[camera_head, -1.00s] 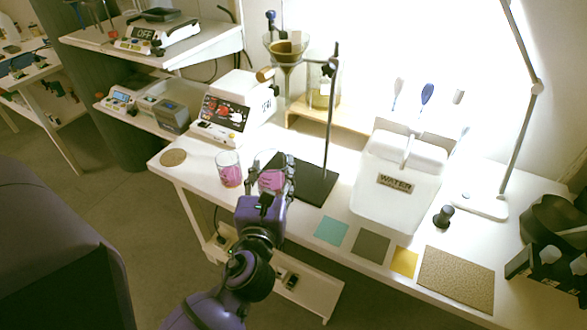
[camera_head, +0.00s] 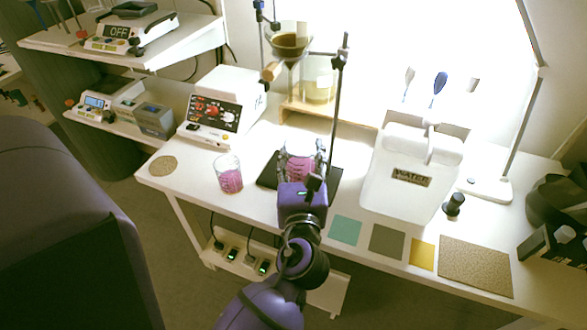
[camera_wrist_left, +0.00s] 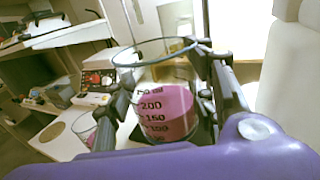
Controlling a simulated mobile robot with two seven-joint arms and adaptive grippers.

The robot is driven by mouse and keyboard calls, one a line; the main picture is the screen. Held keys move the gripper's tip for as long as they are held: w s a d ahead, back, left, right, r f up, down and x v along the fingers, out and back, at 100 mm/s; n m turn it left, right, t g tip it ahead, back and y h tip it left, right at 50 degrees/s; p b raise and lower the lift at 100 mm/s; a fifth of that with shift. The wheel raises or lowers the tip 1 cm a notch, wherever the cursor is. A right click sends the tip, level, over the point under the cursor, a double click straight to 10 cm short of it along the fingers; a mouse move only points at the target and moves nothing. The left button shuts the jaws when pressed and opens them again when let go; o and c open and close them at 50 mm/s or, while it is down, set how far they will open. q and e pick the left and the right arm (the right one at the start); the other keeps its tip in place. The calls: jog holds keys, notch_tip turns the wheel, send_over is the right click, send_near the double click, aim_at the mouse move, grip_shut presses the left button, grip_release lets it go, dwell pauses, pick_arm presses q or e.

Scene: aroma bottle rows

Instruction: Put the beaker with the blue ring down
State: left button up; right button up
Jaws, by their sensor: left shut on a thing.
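My left gripper (camera_head: 303,160) is shut on a beaker (camera_head: 301,171) of pink liquid, with a finger on either side. In the left wrist view this held beaker (camera_wrist_left: 165,105) is upright, with dark volume marks and a bluish rim. In the head view it appears in front of the black stand base (camera_head: 267,182); whether it touches anything below is hidden by my gripper. A second beaker (camera_head: 229,178) with pink liquid stands on the white table to the left. It partly shows in the left wrist view (camera_wrist_left: 86,136). My right gripper is not in view.
A metal stand rod (camera_head: 338,110) rises behind the held beaker, near a funnel (camera_head: 290,45). Teal (camera_head: 345,230), grey (camera_head: 387,242) and yellow (camera_head: 422,253) squares lie along the front edge. A round cork mat (camera_head: 163,166) is at the left. A white water tank (camera_head: 405,190) stands right.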

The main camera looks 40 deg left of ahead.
aim_at(295, 147)
pick_arm(q)
jog(key=w+a+f+b, duration=0.2)
jog(key=w+a+f, duration=0.7)
jog(key=shift+w+a+f+b, duration=0.25)
jog(key=shift+w+f+b, duration=0.05)
jog(key=shift+w+b, duration=0.05)
jog(key=f, duration=0.1)
jog(key=f+b, duration=0.1)
jog(key=f, duration=0.1)
jog(key=shift+w+a+f, duration=0.15)
jog(key=shift+a+f, duration=0.05)
jog(key=shift+f, duration=0.05)
